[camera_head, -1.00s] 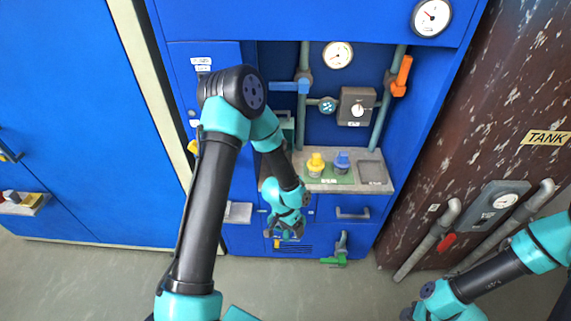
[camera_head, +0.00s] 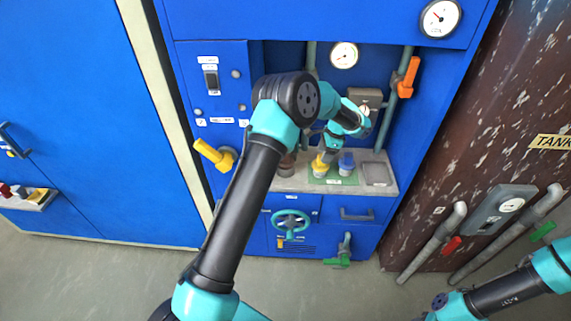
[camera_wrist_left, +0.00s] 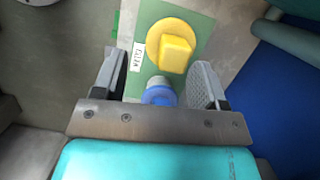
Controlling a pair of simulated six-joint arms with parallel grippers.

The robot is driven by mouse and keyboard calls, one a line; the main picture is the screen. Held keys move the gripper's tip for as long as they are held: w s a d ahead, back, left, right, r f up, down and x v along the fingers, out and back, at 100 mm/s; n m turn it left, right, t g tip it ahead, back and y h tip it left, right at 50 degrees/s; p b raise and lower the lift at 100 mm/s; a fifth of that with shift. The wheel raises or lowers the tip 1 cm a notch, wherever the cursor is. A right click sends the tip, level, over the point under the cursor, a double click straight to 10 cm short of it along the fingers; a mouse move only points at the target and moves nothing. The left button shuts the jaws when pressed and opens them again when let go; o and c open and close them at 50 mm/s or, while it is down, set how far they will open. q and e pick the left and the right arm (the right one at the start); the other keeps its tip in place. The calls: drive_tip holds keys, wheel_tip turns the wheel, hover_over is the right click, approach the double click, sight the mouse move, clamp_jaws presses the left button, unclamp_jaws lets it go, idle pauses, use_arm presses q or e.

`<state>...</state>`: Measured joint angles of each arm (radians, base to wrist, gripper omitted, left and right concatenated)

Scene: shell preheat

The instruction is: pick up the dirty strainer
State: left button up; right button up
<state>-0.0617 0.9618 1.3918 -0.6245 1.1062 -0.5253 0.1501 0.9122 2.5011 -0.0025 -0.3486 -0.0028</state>
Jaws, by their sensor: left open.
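Two strainers stand on a green mat on the grey shelf: one with a yellow grip (camera_head: 319,168) and one with a blue grip (camera_head: 346,164). In the left wrist view the yellow one (camera_wrist_left: 175,52) lies ahead of the fingertips, and the blue one (camera_wrist_left: 159,92) shows between the fingers, lower in the picture. My left gripper (camera_head: 326,158) is open, above and close to the yellow strainer, and it also shows in the wrist view (camera_wrist_left: 155,75). It holds nothing. My right gripper is not visible.
The shelf (camera_head: 290,184) has a recessed grey tray (camera_head: 378,174) at its right and a brownish round piece (camera_head: 286,165) at its left. A yellow lever (camera_head: 214,154) juts out at the left. Pipes, a gauge (camera_head: 344,55) and an orange handle (camera_head: 408,77) are behind. A teal handwheel (camera_head: 291,224) is below.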

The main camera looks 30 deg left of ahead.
use_arm(q)
drive_tip(key=w+d+f+m+y, duration=0.1)
drive_tip(key=w+d+f, duration=0.1)
drive_tip(key=w+d, duration=0.2)
drive_tip(key=shift+w+d, duration=0.15)
drive_tip(key=shift+w, duration=0.4)
drive_tip(key=s+a, duration=0.3)
drive_tip(key=a, duration=0.4)
drive_tip(key=s+a, duration=0.4)
drive_tip(key=a, duration=0.3)
drive_tip(key=shift+s+a, duration=0.1)
drive_tip(key=shift+s, duration=0.05)
drive_tip(key=a, duration=0.1)
drive_tip(key=s+a, duration=0.2)
drive_tip(key=shift+a, duration=0.35)
drive_tip(key=shift+x, duration=1.5)
